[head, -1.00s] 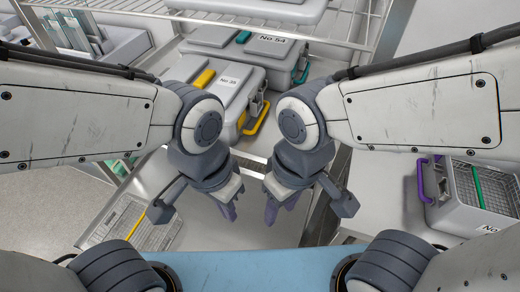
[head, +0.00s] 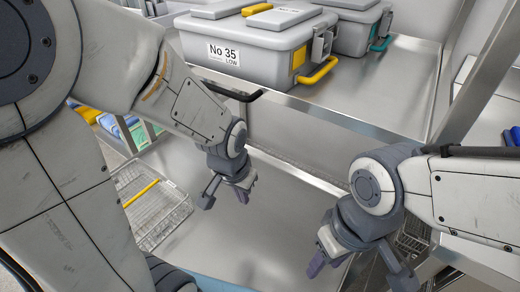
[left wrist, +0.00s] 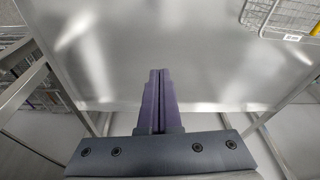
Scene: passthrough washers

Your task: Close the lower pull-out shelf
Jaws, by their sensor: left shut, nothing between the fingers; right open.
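The lower pull-out shelf (head: 210,225) is a bare metal sheet that sticks out toward me below the upper shelf. It also fills much of the left wrist view (left wrist: 205,60), where its straight edge crosses the middle. My left gripper (head: 243,192) is shut and empty, over the shelf in the head view. In the left wrist view its purple fingers (left wrist: 160,75) lie together against the shelf's surface; I cannot tell whether they touch it. My right gripper (head: 328,258) is open and empty, at the shelf's right side.
A wire basket (head: 165,225) with a yellow bar sits on the shelf's left part. Above, the upper shelf (head: 395,85) carries a grey case labelled No 35 (head: 245,35) with a yellow handle, and another grey case (head: 357,30). A metal post (head: 485,75) rises on the right.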

